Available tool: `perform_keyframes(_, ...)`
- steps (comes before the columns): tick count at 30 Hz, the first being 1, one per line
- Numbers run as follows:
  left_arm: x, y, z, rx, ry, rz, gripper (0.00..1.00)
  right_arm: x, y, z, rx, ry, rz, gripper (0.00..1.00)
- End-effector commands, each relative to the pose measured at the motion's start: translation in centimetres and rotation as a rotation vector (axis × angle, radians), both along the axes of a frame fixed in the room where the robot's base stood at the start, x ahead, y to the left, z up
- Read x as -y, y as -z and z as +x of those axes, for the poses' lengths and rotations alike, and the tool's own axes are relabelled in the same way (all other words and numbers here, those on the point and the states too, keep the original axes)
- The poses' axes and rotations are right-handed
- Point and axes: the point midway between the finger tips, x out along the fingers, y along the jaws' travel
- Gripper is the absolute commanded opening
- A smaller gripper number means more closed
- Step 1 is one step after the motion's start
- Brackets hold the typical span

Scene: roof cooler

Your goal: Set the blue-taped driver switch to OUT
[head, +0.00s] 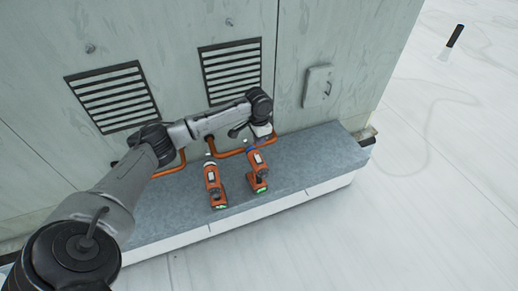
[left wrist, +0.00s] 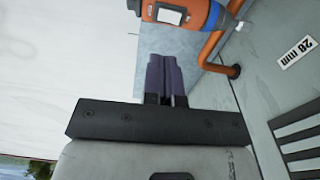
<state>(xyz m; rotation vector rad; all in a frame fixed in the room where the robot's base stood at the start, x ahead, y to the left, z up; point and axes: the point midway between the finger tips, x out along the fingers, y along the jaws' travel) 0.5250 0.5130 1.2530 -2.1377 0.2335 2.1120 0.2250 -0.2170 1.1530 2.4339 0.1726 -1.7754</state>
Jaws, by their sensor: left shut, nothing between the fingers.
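Two orange drivers lie on the grey ledge (head: 150,207) in the head view. The blue-taped driver (head: 258,172) is the right one, with a blue band at its upper end. The other driver (head: 213,185) lies to its left with a pale band. My left gripper (head: 262,132) is above and behind the blue-taped driver, its fingertips hard to make out there. In the left wrist view my left gripper (left wrist: 163,60) is shut and empty, just short of the blue-taped driver (left wrist: 180,12), which is cut by the top edge. The switch position cannot be read. My right gripper is out of view.
An orange pipe (head: 230,154) runs along the wall foot behind the drivers. The wall has two louvre vents (head: 113,96) and a small box (head: 318,86). A "20 mm" label (left wrist: 297,53) shows in the left wrist view. The ledge's right part is clear.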

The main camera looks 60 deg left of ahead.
Motion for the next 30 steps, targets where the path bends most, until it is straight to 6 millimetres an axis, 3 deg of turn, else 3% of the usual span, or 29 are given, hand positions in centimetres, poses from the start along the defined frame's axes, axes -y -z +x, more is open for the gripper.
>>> perform_keyframes(9,0.1,-3.2,0.0,0.002,0.000,0.001,0.00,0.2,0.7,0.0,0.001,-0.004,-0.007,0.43)
perform_keyframes(30,0.2,-3.6,0.0,0.001,0.000,0.000,0.00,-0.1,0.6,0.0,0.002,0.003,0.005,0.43)
